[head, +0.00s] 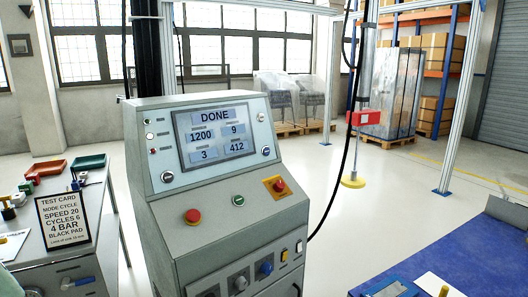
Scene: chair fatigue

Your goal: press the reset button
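A grey control console (225,240) stands in the middle of the head view. Its screen (217,136) reads DONE, with 1200, 9, 3 and 412 below. On the sloped deck are a red mushroom button (193,216), a green button (239,200) and a red knob on a yellow plate (279,186). A round button (167,176) sits below the screen's left corner, and a blue one (266,151) lies at its right. The labels are too small to read, so I cannot tell which is the reset button. My gripper is not in view.
A test card (63,220) stands on the left bench, with red and green trays (88,162) behind. A blue-topped table (450,252) is at lower right. A black cable hangs right of the console. A yellow-footed rod (353,181) and wrapped pallets stand behind on open floor.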

